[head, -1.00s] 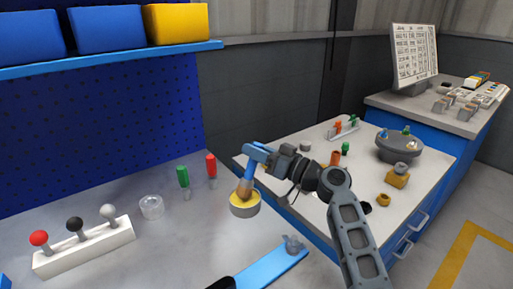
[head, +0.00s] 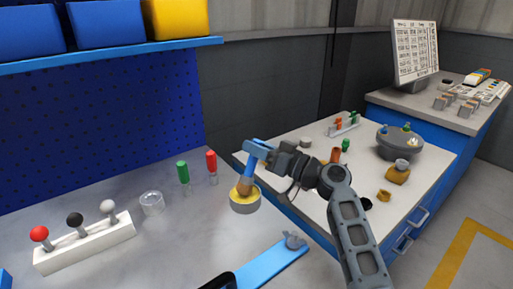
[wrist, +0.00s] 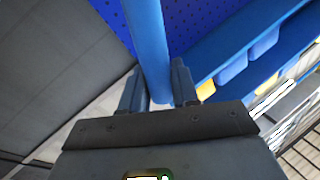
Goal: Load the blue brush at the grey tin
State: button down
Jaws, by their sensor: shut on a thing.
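The blue brush is upright, slightly tilted, with its blue handle (head: 253,160) held by my gripper (head: 262,150) and its tan bristle end (head: 243,187) down at the grey tin. The grey tin (head: 245,207) stands on the grey bench and shows yellow at its top. The bristles overlap the tin's opening; how deep they reach is hidden. In the wrist view, my gripper (wrist: 158,95) is shut on the blue handle (wrist: 150,45), which runs up between the two fingers.
A red-handled (head: 211,161) and a green-handled tool (head: 183,171) stand behind left of the tin. A clear cup (head: 151,203) and a white rack with knobs (head: 85,245) are further left. A blue strip (head: 272,267) lies in front. A cart with small parts (head: 310,165) stands right.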

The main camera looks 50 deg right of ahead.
jog(key=shift+f+b, duration=0.7)
jog(key=shift+b, duration=0.25)
dwell(2.5)
jog(key=shift+r+p, duration=1.8)
jog(key=shift+r, duration=1.95)
jog(key=shift+s, duration=0.1)
